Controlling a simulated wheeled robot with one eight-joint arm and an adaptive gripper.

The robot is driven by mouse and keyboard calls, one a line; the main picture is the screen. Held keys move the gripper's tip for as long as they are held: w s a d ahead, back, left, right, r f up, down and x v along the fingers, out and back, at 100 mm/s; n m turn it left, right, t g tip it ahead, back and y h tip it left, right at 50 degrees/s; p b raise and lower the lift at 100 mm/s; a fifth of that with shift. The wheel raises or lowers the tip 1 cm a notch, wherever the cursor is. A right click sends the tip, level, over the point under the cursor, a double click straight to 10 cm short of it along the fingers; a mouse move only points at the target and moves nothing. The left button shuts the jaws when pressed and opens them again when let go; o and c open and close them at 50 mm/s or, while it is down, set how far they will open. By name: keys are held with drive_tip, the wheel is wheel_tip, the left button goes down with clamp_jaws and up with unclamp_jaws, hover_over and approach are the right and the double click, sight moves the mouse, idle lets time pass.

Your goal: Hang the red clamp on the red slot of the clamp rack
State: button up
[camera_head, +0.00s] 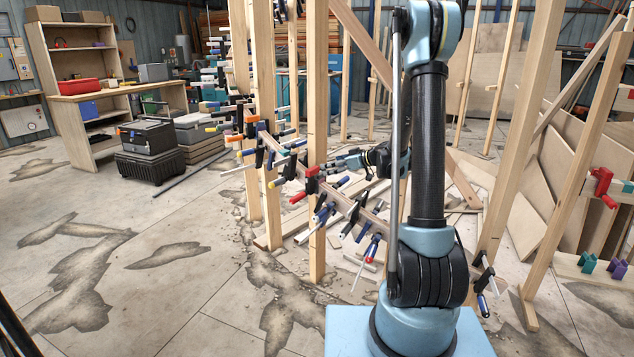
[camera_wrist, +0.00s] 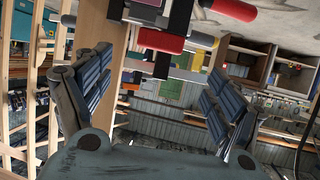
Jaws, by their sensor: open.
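A red-handled clamp (camera_head: 312,186) is fixed on the curved wooden stringer, left of my arm in the head view. In the wrist view its red handle (camera_wrist: 162,41) and black body stand beyond and between my fingers. My gripper (camera_head: 340,163) points left toward the clamp, and its two fingers are spread wide in the wrist view (camera_wrist: 160,72). Nothing is held, and the fingers appear apart from the clamp. At the right edge, a red holder (camera_head: 602,182) is on a wooden rack (camera_head: 624,197); I cannot tell whether it is bare or bears a clamp.
Several clamps with blue, yellow and orange handles line the stringer close to the red one. Upright posts (camera_head: 317,110) stand beside my gripper. Teal (camera_head: 588,262) and purple (camera_head: 616,269) holders are lower on the rack. Open floor (camera_head: 190,260) lies at left.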

sight(314, 168)
drive_tip(key=x, duration=1.1)
drive_tip(key=shift+w+a+f, duration=0.15)
drive_tip(key=shift+w+a, duration=0.05)
drive_tip(key=shift+w, duration=0.05)
drive_tip(key=c, duration=1.8)
